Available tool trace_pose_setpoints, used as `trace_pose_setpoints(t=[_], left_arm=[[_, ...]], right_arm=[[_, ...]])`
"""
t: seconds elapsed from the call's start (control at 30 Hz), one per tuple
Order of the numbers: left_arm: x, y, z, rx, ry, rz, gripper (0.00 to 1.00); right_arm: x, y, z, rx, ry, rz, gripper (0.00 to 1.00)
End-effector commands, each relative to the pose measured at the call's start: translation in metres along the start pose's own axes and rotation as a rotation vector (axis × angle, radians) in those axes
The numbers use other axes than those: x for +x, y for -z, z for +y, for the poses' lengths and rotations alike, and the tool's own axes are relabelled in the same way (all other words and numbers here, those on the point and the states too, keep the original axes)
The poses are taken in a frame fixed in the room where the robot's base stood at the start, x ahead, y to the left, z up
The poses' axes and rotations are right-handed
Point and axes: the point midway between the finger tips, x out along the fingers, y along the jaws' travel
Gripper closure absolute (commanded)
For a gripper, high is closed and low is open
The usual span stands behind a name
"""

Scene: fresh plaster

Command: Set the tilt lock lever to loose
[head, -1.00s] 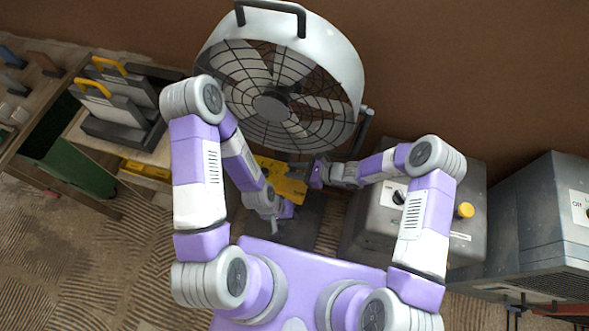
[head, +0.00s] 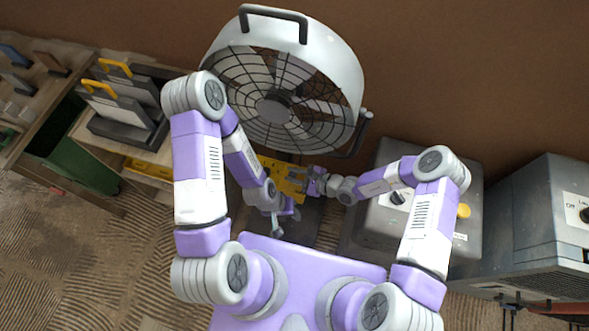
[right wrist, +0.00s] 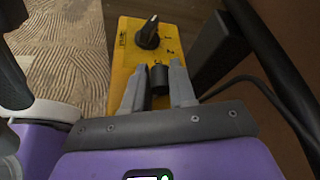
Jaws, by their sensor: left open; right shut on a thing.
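A large white drum fan (head: 343,62) stands at the back, with a yellow control box (head: 289,172) at its foot. In the right wrist view the yellow box (right wrist: 127,62) carries a black pointer dial with numbers. My right gripper (head: 312,184) is at the box; in its wrist view the grey fingers (right wrist: 159,70) are shut on a black, round-ended part (right wrist: 158,78), which looks like the tilt lock lever. Its lower part and any loose or tight marking are hidden. My left gripper (head: 278,228) is open and empty, low and left of the box.
A grey machine (head: 380,225) with a dial and yellow button stands right of the fan, and another grey cabinet (head: 552,200) farther right. Boxes with yellow handles (head: 128,110) stand on the left bench. A dark bar (right wrist: 272,65) and cable run right of my right gripper.

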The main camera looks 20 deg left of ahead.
Motion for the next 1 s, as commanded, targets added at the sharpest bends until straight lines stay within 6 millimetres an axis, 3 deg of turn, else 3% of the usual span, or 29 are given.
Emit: trace_pose_setpoints(t=[0.1, 0.4, 1.0], left_arm=[[-0.016, -0.001, 0.006, 0.0, 0.0, 0.0, 0.57], [-0.039, -0.002, 0.015, 0.0, 0.0, 0.0, 0.57], [-0.05, -0.002, 0.018, 0.0, 0.0, 0.0, 0.57]], right_arm=[[-0.003, -0.004, 0.002, -0.09, 0.043, 0.004, 1.0], [-0.004, -0.004, 0.012, -0.305, 0.131, 0.005, 1.0], [-0.003, -0.003, 0.018, -0.459, 0.196, 0.004, 1.0]])
